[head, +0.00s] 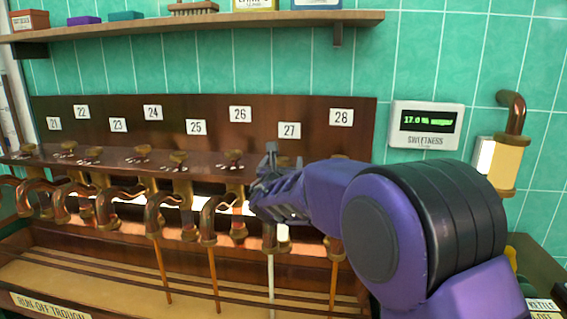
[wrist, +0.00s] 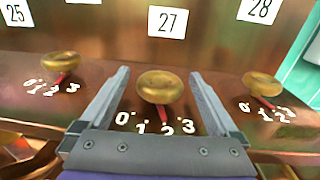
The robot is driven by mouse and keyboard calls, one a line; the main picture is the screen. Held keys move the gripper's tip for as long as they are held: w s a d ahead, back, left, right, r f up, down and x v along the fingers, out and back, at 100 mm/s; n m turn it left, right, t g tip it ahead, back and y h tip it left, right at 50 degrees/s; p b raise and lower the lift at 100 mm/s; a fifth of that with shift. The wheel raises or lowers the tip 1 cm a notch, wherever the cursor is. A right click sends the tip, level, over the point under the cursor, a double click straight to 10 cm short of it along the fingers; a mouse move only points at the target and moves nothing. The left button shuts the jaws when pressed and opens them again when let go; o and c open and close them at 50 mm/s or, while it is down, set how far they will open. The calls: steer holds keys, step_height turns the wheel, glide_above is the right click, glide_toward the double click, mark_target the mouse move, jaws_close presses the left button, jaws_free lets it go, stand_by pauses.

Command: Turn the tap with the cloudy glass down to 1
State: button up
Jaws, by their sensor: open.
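In the wrist view a round brass knob (wrist: 159,87) stands below the number plate 27 (wrist: 167,21). Its red pointer is at 2 on a white 0 to 3 scale (wrist: 167,129). My gripper (wrist: 160,80) is open, with one finger on each side of this knob and a gap to both. In the head view my gripper (head: 272,185) is at tap 27 and hides most of it. Below it a pale, whitish glass (head: 283,233) shows, and a pale stream (head: 271,285) runs down, unlike the orange streams of the neighbours.
Knobs of the neighbouring taps stand left (wrist: 62,60) and right (wrist: 262,84) in the wrist view. A row of copper taps extends left over the run-off trough (head: 60,270). A sweetness display (head: 427,122) reading 17.0 hangs at right. A shelf (head: 230,25) crosses above.

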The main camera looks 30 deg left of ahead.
steer(key=c, duration=1.4)
steer(key=shift+o, duration=0.2)
steer(key=m+h+p, duration=0.1)
steer(key=p, duration=0.1)
steer(key=m+h+p, duration=0.1)
steer(key=h, duration=0.1)
steer(key=shift+a+r+t+p, duration=0.15)
steer(key=shift+r+t+p, duration=0.1)
steer(key=shift+t+p, duration=0.15)
steer(key=m+h+p, duration=0.2)
steer(key=h+p, duration=0.1)
steer(key=shift+h, duration=0.4)
steer(key=shift+f+m+h+p, duration=0.15)
steer(key=shift+m+h+p, duration=0.8)
steer(key=shift+h, duration=0.15)
steer(key=o, duration=1.4)
steer(key=shift+c, duration=0.2)
